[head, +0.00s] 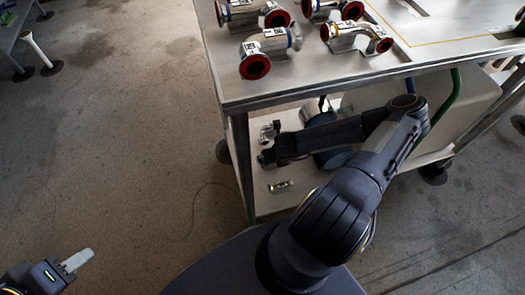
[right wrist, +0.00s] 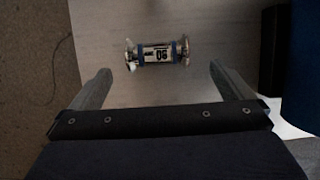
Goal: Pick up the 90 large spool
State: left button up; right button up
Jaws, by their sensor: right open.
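In the right wrist view a short metallic spool (right wrist: 157,53) with flared ends and blue bands lies crosswise. Its label digits look like an upside-down 90. My right gripper (right wrist: 160,68) is open and empty, its fingers apart on either side of the spool's position, with the spool beyond the fingertips. In the head view my right arm reaches under the table, and a small spool (head: 281,185) lies on the lower shelf below it. I cannot tell whether it is the same spool. My left gripper (head: 77,261) is at the lower left, away from the table; its finger gap is unclear.
The metal table (head: 300,83) carries several pipe fittings with red-ringed ends, such as an elbow (head: 358,38). Open floor lies left of the table.

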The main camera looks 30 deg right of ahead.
jog(key=b+x, duration=0.1)
jog(key=x, duration=0.1)
jog(key=b+x, duration=0.2)
jog(key=x, duration=0.1)
jog(key=b+x, duration=0.1)
jog(key=x, duration=0.2)
jog(key=shift+w+a+r+b, duration=0.1)
jog(key=shift+w+b, duration=0.15)
jog(key=shift+b, duration=0.1)
jog(key=c, duration=1.2)
jog(key=shift+r, duration=0.15)
